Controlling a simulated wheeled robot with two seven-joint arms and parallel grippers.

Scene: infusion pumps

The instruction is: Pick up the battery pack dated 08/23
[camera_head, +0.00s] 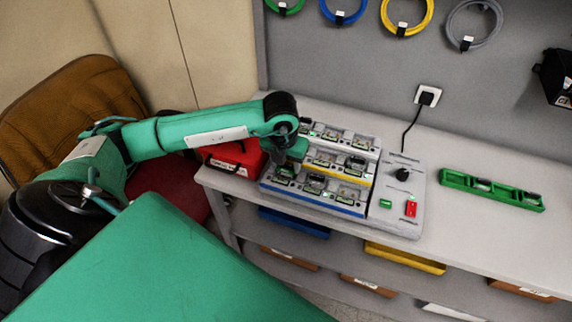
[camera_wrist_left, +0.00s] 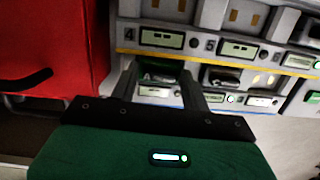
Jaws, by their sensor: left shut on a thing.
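The charging station (camera_head: 372,217) stands on the bench with battery packs in stepped rows of bays, and it fills the top of the left wrist view (camera_wrist_left: 205,53). My left gripper (camera_head: 284,166) reaches down over its front left bay. In the left wrist view my left gripper (camera_wrist_left: 160,80) is shut on a dark green battery pack (camera_wrist_left: 158,70), one finger on each side. This pack is at the leftmost bay of the front row, below the number 4; whether it is still seated I cannot tell. No date can be read on any pack. My right gripper is not in view.
A red box (camera_head: 232,157) stands close left of the station and shows large in the left wrist view (camera_wrist_left: 50,45). A green holder (camera_head: 492,190) lies on the bench at right. Between it and the station the bench is clear. A black cord runs to the wall socket (camera_head: 428,96).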

